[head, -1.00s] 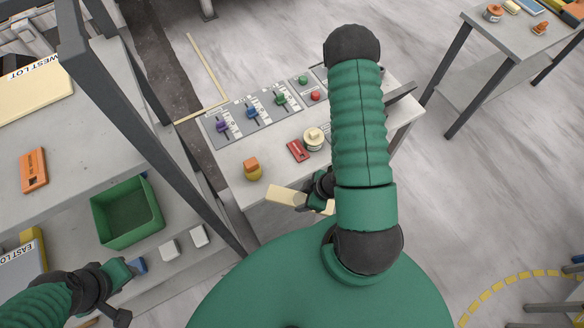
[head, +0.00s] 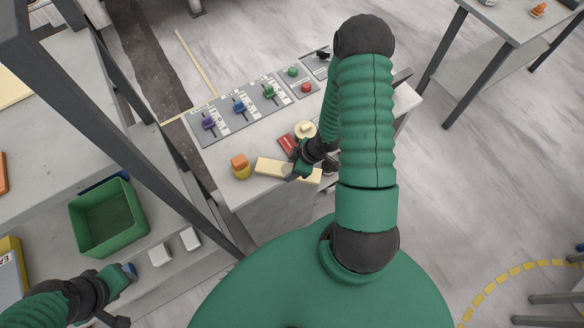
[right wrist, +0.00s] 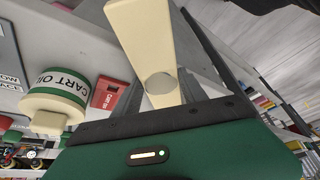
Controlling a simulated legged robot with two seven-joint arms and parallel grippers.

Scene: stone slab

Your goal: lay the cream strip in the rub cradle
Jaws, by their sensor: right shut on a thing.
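The cream strip (head: 274,168) is held in my right gripper (head: 303,169), whose jaws hide part of it. It lies crosswise over the front part of the grey bench, its left end close to the orange-and-yellow knobbed object (head: 240,166). I cannot tell whether it touches the bench. In the right wrist view the strip (right wrist: 145,35) runs up from between the fingers, with a round grey spot near its lower end. I cannot make out the rub cradle. My left gripper (head: 122,277) is at the lower left by a small blue object; its jaws are unclear.
A red tag-like block (head: 286,144) and a cream "CART OIL" pot (right wrist: 55,98) stand near the right gripper. A panel of coloured levers (head: 238,107) lines the bench's back. A green bin (head: 108,218) and two white blocks sit on the left shelf, behind a dark post.

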